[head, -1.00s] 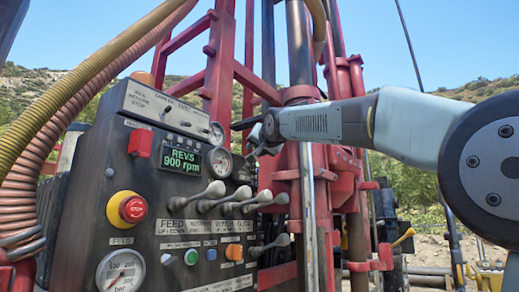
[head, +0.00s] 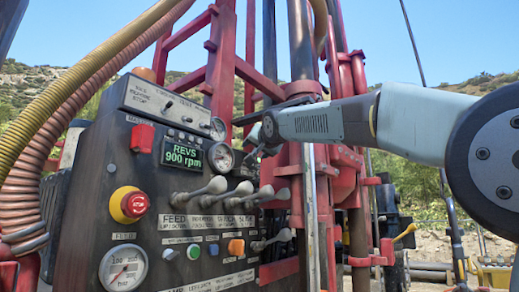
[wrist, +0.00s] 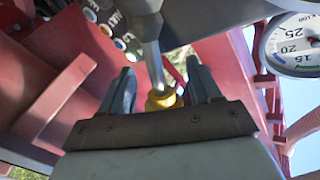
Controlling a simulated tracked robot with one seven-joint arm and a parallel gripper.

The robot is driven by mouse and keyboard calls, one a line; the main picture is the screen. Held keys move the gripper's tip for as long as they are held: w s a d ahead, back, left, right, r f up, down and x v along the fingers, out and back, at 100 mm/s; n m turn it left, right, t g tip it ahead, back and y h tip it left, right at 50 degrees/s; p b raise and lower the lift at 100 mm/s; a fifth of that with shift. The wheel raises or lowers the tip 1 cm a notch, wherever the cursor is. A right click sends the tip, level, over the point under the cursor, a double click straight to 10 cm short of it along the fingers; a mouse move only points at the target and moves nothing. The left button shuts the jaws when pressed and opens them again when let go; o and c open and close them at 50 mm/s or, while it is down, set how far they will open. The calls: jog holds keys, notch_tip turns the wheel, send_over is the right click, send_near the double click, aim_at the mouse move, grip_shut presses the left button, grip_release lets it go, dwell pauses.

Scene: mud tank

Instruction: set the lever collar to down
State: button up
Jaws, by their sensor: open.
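Several levers with grey knobs stick out from the dark control panel in the head view, including one at the left of the row (head: 217,185) and a lower one by itself (head: 284,235). I cannot read which is the collar lever. My gripper (head: 246,142) is open beside the panel's upper right edge, above the lever row. In the wrist view my open fingers (wrist: 160,68) stand on either side of a grey metal shaft (wrist: 152,62) with a yellow end (wrist: 160,99). I cannot tell whether they touch it.
The panel carries a red stop button (head: 134,205), a display (head: 184,153) and a pressure gauge (head: 123,268). A round gauge shows at the wrist view's upper right (wrist: 292,44). Red drill mast beams (head: 222,70) stand close behind my gripper. Hoses (head: 70,95) run at the left.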

jog(key=v, duration=1.3)
jog(key=shift+s, duration=0.35)
jog(key=shift+d, duration=0.15)
